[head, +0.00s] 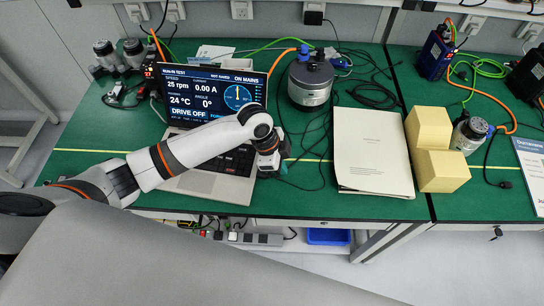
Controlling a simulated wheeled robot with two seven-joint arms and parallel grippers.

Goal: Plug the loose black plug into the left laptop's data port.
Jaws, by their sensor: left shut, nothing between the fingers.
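The laptop (208,187) stands open on the green table at left, its screen (190,85) showing a blue run-in test display. My left arm crosses in front of its screen and keyboard. My left gripper (274,168) is shut and empty, pointing down at the laptop's right edge. The gripper hides part of that edge, and I cannot make out the data port. Black cables lie on the table just right of the gripper. A small black plug (504,184) on a cable lies at the far right; I cannot tell which plug is the loose one. My right gripper is not in view.
A round grey actuator (310,82) stands behind the gripper. A white document stack (372,150) and yellow blocks (441,172) lie to the right. Small actuators (104,55) stand at back left. Tangled cables run across the table behind the papers. A blue bin (328,236) sits below.

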